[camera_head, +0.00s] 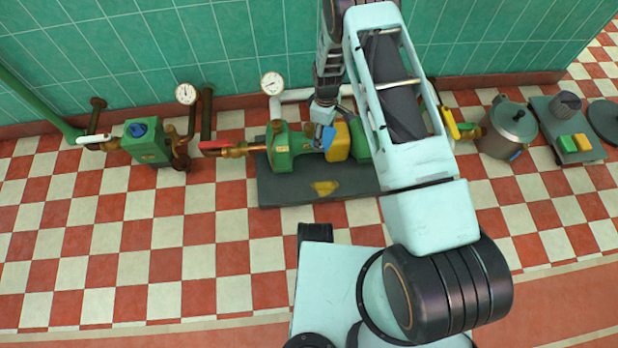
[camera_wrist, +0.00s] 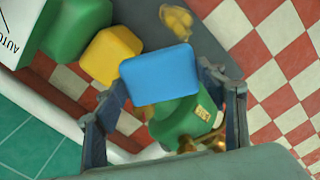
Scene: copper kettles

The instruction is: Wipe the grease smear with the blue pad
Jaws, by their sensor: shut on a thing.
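The blue pad (camera_head: 328,138) is held in my gripper (camera_head: 323,122), in front of the green pump's yellow guard. In the wrist view the blue pad (camera_wrist: 160,74) sits between the two fingers of my gripper (camera_wrist: 163,84), which are shut on its sides. The grease smear (camera_head: 325,187) is a yellow-brown patch on the dark grey base plate, below the pump in the head view. It also shows in the wrist view (camera_wrist: 176,21), beyond the pad and apart from it. The pad is above the plate and not on the smear.
The green pump (camera_head: 286,158) and yellow guard (camera_head: 339,146) stand on the base plate (camera_head: 280,192). A red-handled valve (camera_head: 222,149) and gauge (camera_head: 272,83) are close by on the left. A lidded pot (camera_head: 508,130) stands at right. The checkered floor in front is clear.

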